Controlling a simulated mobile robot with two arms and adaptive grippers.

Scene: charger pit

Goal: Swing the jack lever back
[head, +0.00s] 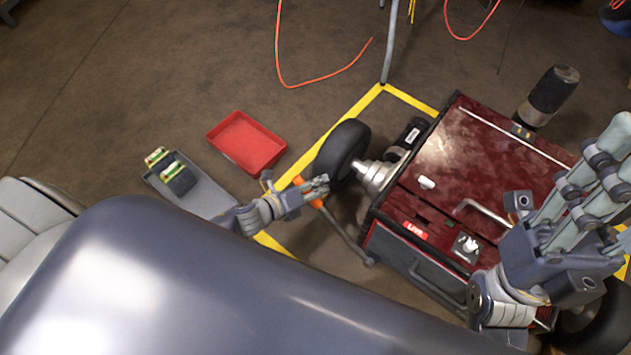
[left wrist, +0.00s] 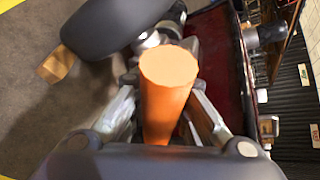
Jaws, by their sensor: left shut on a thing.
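The jack lever (head: 343,232) is a grey bar with an orange grip, beside the left side of the dark red cart (head: 455,150). My left gripper (head: 318,187) is shut on the orange grip, close to the black wheel. In the left wrist view the grip (left wrist: 168,95) shows as an orange cylinder between the two fingers (left wrist: 165,110), its round end towards the camera. My fingers partly hide the grip in the head view. My right gripper (head: 606,165) is large at the right, above the cart and apart from the lever. Its opening is unclear.
A black wheel (head: 341,148) on a silver hub stands just beyond my left gripper. A red tray (head: 246,143) and a grey tray (head: 203,192) with small boxes lie on the floor to the left. Yellow tape (head: 335,133) marks the floor. An orange cable (head: 282,55) lies behind.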

